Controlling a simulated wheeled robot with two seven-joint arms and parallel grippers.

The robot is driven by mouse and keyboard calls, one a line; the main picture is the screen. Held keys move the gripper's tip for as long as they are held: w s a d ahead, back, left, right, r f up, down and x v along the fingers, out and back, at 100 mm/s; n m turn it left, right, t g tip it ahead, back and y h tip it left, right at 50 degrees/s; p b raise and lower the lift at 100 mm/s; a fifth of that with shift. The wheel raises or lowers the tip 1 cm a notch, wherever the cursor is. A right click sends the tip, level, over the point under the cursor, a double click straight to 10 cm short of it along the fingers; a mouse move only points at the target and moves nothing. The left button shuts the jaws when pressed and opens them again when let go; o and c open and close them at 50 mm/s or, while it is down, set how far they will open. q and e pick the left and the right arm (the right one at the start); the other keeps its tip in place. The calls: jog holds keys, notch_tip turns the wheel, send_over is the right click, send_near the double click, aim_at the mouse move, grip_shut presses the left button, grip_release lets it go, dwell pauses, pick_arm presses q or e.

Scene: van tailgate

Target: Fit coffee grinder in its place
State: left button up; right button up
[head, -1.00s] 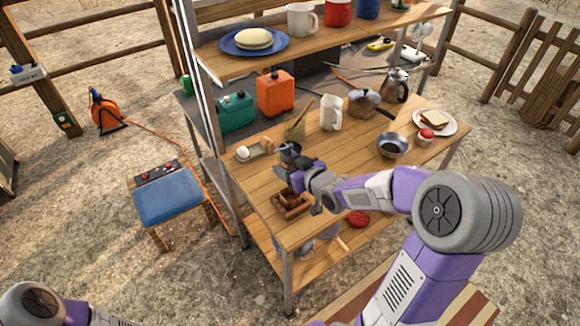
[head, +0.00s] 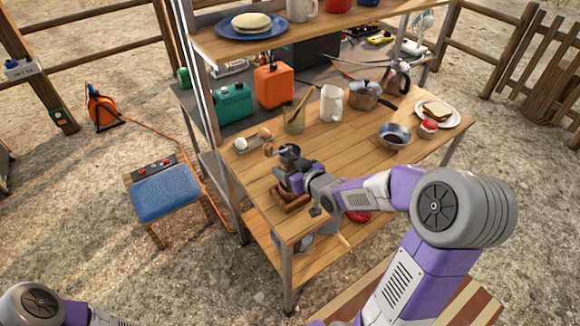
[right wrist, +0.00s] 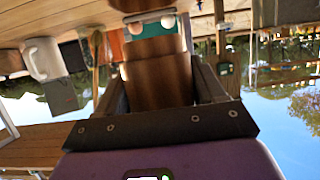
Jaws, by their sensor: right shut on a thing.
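The coffee grinder has a dark metal top (head: 288,151) and a brown crank knob (head: 268,151) at its left. Its wooden body (right wrist: 157,82) lies between both fingers in the right wrist view. My right gripper (head: 289,176) is shut on the grinder and holds it upright near the front left of the table. A brown wooden holder (head: 292,201) lies just below the grinder, partly hidden by my gripper. I cannot tell whether the grinder touches it. My left gripper is out of view.
The wooden table (head: 350,150) also bears an egg tray (head: 252,146), a utensil jar (head: 294,120), a white mug (head: 331,103), a pot (head: 365,95) and a metal bowl (head: 394,136). A shelf (head: 310,37) hangs above the back. The table's middle is clear.

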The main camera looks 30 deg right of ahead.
jog(key=shift+f+b, duration=1.8)
jog(key=shift+f, duration=0.35)
jog(key=o, duration=1.7)
jog(key=shift+c, duration=0.2)
jog(key=shift+f, duration=0.1)
jog(key=p+v, duration=0.3)
jog(key=v, duration=0.4)
jog(key=shift+s, duration=0.3)
